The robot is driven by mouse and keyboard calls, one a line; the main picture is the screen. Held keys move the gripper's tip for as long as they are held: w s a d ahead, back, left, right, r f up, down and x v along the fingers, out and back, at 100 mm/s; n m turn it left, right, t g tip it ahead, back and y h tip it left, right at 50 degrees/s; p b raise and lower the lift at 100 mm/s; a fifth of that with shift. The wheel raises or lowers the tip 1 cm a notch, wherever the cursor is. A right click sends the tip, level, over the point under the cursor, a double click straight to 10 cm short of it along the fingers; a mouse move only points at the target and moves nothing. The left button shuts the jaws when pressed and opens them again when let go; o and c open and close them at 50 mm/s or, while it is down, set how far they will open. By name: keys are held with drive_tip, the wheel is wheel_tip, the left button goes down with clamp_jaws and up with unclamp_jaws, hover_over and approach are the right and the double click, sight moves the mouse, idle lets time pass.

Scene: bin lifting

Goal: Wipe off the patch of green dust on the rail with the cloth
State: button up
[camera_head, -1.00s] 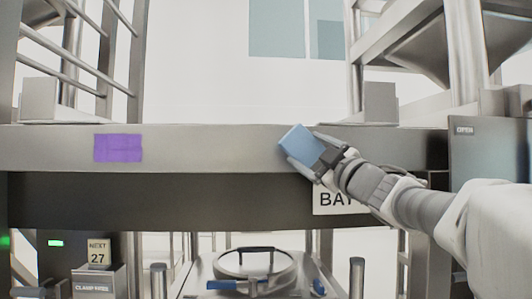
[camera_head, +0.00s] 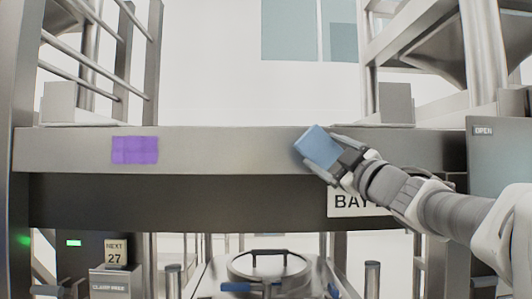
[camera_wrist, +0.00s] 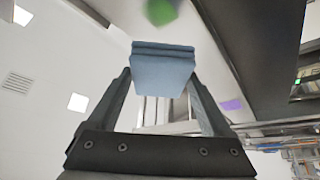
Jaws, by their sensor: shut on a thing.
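The folded blue cloth (camera_head: 317,147) is held between the fingers of my gripper (camera_head: 338,160), in front of the face of the grey rail (camera_head: 225,148). In the wrist view the cloth (camera_wrist: 163,72) sits squarely between the two fingertips. A blurred green dust patch (camera_wrist: 161,11) shows at the top edge of the wrist view, just beyond the cloth, with a gap between them in the picture. The patch does not show in the head view. I cannot tell whether the cloth touches the rail.
A flat purple patch (camera_head: 135,150) is on the rail's left part. A white BAY sign (camera_head: 350,202) hangs below my gripper. Metal uprights and bars stand on both sides, and a panel marked OPEN (camera_head: 490,160) is at right. A round-lidded vessel (camera_head: 268,268) stands below the rail.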

drive_tip(key=shift+w+f, duration=0.3)
drive_tip(key=shift+w, duration=0.75)
drive_tip(key=shift+w+f, duration=0.25)
drive_tip(key=shift+w, duration=0.75)
drive_tip(key=shift+w+f, duration=0.3)
drive_tip(key=shift+w, duration=0.75)
drive_tip(key=shift+w+p, duration=0.4)
drive_tip(key=shift+w, duration=0.6)
drive_tip(key=shift+d, duration=0.15)
drive_tip(key=d+p, duration=0.1)
drive_tip(key=d, duration=0.2)
drive_tip(key=shift+d, duration=0.4)
drive_tip(key=a+b, duration=0.1)
drive_tip(key=a, duration=0.3)
drive_tip(key=shift+w, duration=0.1)
